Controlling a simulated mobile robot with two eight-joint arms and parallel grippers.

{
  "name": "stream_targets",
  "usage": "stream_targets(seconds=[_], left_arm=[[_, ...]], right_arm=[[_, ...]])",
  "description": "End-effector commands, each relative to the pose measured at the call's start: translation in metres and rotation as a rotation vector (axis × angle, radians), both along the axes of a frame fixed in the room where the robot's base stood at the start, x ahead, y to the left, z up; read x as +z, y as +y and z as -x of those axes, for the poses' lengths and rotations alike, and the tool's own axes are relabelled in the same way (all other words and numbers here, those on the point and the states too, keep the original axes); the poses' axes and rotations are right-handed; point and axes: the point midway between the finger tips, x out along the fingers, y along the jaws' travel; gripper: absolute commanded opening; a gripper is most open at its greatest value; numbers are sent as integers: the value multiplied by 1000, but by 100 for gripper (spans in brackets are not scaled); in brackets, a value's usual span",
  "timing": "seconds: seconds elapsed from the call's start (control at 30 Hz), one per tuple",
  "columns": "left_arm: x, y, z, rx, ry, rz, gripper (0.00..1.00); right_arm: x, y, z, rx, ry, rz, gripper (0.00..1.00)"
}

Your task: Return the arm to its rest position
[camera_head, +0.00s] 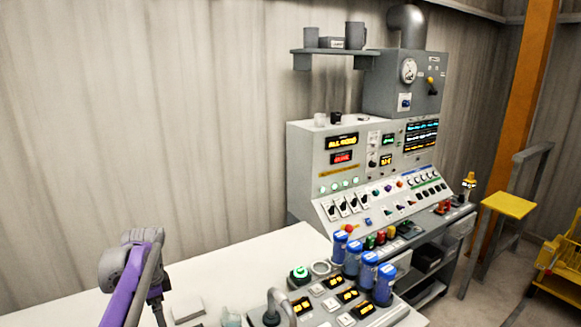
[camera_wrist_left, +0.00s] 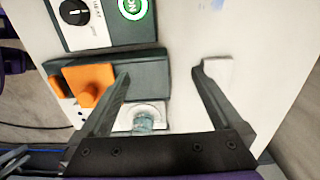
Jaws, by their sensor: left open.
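My left arm (camera_head: 128,285), purple and grey, rises at the bottom left of the head view, over the white tabletop. In the left wrist view my left gripper (camera_wrist_left: 162,78) has its two dark fingers wide apart with nothing held between them. Below the fingers are a white tabletop and a clear glass-like item (camera_wrist_left: 143,118) on a pale square. An orange block with a knob (camera_wrist_left: 90,83) is beside the left finger. A small white block (camera_wrist_left: 218,72) is by the right fingertip. My right gripper is in neither view.
A white table (camera_head: 225,270) spans the front. At its right are a panel with lit displays (camera_head: 332,303) and several blue cylinders (camera_head: 352,257). A large control console (camera_head: 305,160) stands behind, below a wall shelf (camera_head: 335,51). A yellow-topped stand (camera_head: 508,205) is at right.

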Motion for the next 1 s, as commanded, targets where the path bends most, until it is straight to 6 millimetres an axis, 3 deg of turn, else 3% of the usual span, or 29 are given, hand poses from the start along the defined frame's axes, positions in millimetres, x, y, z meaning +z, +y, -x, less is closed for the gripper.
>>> stream_targets(seconds=[0.27, 0.5, 0.67, 0.8, 1.0], left_arm=[[16, -38, 42, 176, -83, -12, 100], [17, -82, 108, 410, -195, 9, 100], [2, -110, 165, 595, -282, 54, 100], [-22, -129, 216, 753, -350, 113, 100], [-58, -145, 268, 926, -413, 200, 100]], right_arm=[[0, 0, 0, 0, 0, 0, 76], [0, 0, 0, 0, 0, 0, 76], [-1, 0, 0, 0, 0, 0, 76], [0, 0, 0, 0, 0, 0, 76], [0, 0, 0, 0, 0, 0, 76]])
